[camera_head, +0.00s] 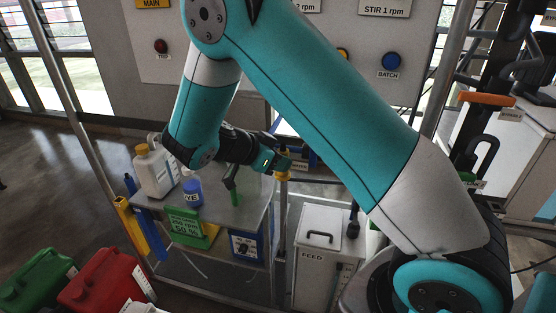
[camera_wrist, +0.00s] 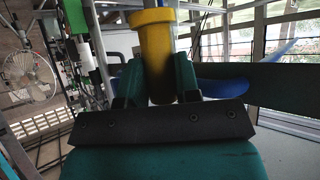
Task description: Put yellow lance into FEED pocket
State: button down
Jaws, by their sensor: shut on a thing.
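The yellow lance (camera_wrist: 156,45) is a thick yellow cylinder between my jaws in the wrist view. My gripper (camera_wrist: 157,82) is shut on it, with one green finger on each side. In the head view my gripper (camera_head: 281,162) is at the right of the grey bench, and the yellow part of the lance (camera_head: 284,174) shows at its fingertips. A thin grey shaft runs down below it; I cannot tell how much of that belongs to the lance. The white FEED cabinet (camera_head: 311,272) stands below and to the right. The opening of a FEED pocket cannot be made out.
The grey bench (camera_head: 256,200) holds a white jug (camera_head: 154,172), a blue-lidded tub (camera_head: 192,194) and a green sign (camera_head: 186,226). Red (camera_head: 103,281) and green (camera_head: 38,279) cans stand at lower left. A control panel (camera_head: 290,40) is behind my arm.

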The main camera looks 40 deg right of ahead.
aim_at(282, 218)
notch_tip(282, 218, down, 17)
jog(key=b, duration=1.5)
dwell(2.8)
